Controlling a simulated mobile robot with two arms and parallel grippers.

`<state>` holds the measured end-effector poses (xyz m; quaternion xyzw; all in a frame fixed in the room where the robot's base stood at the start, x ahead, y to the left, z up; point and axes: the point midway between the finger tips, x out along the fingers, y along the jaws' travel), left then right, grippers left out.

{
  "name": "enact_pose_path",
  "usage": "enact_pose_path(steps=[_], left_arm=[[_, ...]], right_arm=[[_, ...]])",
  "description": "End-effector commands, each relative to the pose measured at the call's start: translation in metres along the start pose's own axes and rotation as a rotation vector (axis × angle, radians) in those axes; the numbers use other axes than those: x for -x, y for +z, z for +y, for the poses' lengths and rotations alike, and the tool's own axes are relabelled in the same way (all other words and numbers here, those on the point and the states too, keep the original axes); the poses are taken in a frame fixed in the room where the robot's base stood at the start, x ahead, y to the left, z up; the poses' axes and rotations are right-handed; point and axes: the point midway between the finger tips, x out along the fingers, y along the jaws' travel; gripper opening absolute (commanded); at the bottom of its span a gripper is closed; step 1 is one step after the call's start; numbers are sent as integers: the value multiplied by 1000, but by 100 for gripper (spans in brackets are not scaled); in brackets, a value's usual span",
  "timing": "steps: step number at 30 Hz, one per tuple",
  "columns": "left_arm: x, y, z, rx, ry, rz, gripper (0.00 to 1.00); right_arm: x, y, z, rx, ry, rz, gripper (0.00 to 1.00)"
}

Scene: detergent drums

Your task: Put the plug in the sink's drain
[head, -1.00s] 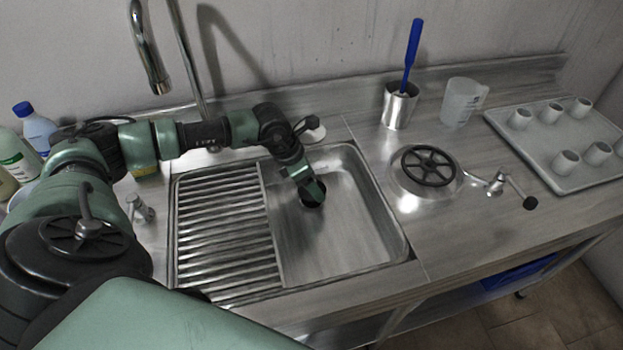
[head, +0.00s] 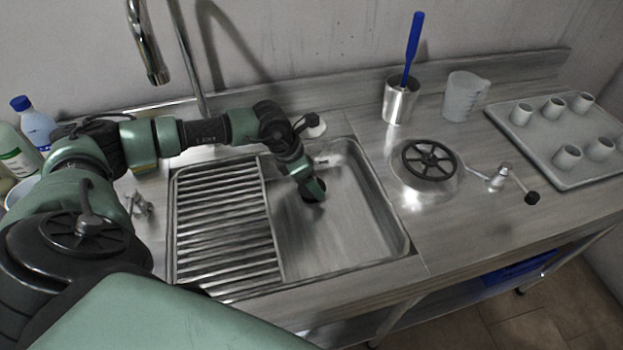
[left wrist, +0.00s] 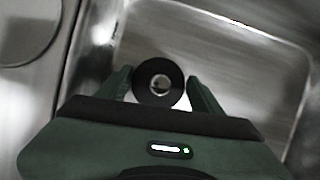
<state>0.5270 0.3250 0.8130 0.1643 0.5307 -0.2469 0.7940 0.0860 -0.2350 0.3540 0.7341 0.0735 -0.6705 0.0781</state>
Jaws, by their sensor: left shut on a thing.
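My left gripper (head: 312,187) reaches down into the sink basin (head: 345,235), toward its back left part. In the left wrist view my left gripper (left wrist: 160,88) is shut on the plug (left wrist: 158,66), a round black disc with a bright metal centre between the two fingers. In the head view the plug is a small dark shape at the fingertips, mostly covered by the gripper. The drain cannot be made out; the gripper and plug may cover it. I cannot tell whether the plug touches the basin floor. My right gripper is not in view.
A ribbed drainboard (head: 225,225) lies left of the basin. A tall faucet (head: 190,60) stands behind. To the right are a black handwheel (head: 430,160), a metal cup (head: 398,105) with a blue-handled brush, a jug (head: 464,97) and a tray (head: 597,170) of cups. Bottles (head: 35,125) stand far left.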

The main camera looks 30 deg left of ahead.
Motion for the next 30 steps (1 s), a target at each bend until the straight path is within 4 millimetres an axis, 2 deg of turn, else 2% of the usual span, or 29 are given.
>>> enact_pose_path(steps=[30], left_arm=[[-15,-6,0,0,0,-1,25]], right_arm=[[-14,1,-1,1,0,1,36]])
